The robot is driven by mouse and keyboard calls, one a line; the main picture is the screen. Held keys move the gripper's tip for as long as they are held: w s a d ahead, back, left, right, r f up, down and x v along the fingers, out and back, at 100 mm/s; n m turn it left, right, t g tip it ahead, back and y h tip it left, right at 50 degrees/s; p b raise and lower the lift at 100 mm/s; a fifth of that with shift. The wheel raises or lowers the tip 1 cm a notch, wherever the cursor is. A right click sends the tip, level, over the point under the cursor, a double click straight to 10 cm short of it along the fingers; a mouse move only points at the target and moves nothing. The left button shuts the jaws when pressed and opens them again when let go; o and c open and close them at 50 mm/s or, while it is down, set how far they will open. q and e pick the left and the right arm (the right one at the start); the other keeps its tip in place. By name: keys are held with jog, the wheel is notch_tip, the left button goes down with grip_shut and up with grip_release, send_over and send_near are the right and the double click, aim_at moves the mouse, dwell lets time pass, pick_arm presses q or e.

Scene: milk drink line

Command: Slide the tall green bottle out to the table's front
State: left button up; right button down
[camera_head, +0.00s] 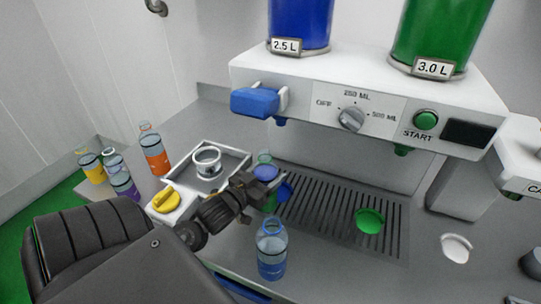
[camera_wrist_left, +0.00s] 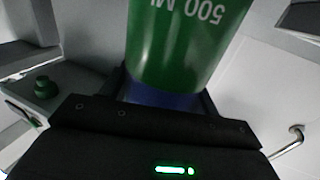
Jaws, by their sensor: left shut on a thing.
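The tall green bottle (camera_wrist_left: 185,50), marked 500 ML, fills the upper middle of the left wrist view, between the fingers. My left gripper (camera_head: 268,186) is shut on it. In the head view the arm and gripper hide most of the bottle, and a small green part shows below the fingers. It is by the left end of the drip grate (camera_head: 320,218). I cannot tell whether its base touches the surface. My right gripper is not in view.
A clear bluish bottle (camera_head: 271,252) stands close in front of the gripper. A tray with a metal ring (camera_head: 207,162) and a yellow knob (camera_head: 166,200) lie left. An orange bottle (camera_head: 154,153) stands beyond. A green disc (camera_head: 370,221) lies on the grate, under the dispenser (camera_head: 310,88).

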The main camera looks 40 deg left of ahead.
pick_arm(q)
jog(key=shift+r, duration=0.1)
jog(key=s+p, duration=0.2)
jog(key=s, duration=0.4)
jog(key=shift+s+d, duration=0.1)
jog(key=shift+s+p, duration=1)
jog(key=shift+s, duration=1.9)
